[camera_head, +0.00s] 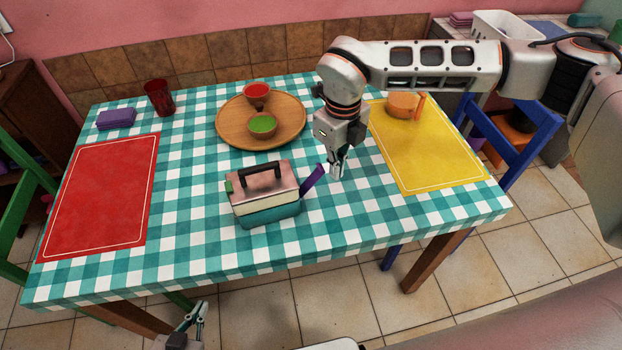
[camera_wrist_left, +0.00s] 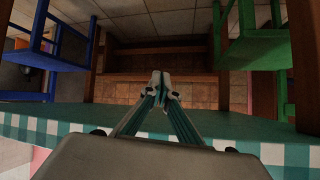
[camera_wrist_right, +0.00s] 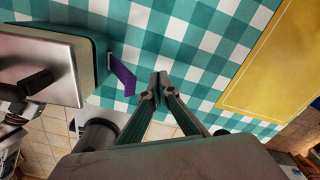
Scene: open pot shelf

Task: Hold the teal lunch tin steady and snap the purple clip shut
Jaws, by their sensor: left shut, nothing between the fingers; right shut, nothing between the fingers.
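The teal lunch tin (camera_head: 268,212) stands on the checked tablecloth, with a cream band, a pinkish metal lid and a black handle. The purple clip (camera_head: 313,180) sticks out and up from its right side, swung away from the wall. The tin (camera_wrist_right: 62,70) and clip (camera_wrist_right: 124,80) also show in the right wrist view. My right gripper (camera_head: 337,174) is shut and empty, pointing down just right of the clip, with a small gap. My left gripper (camera_head: 201,308) is shut and empty, low beyond the table's front edge, away from the tin; its fingers (camera_wrist_left: 160,78) show in the left wrist view.
A red mat (camera_head: 100,195) is left, a yellow mat (camera_head: 430,150) with an orange mug (camera_head: 402,105) right. Cloth left of the tin is clear.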

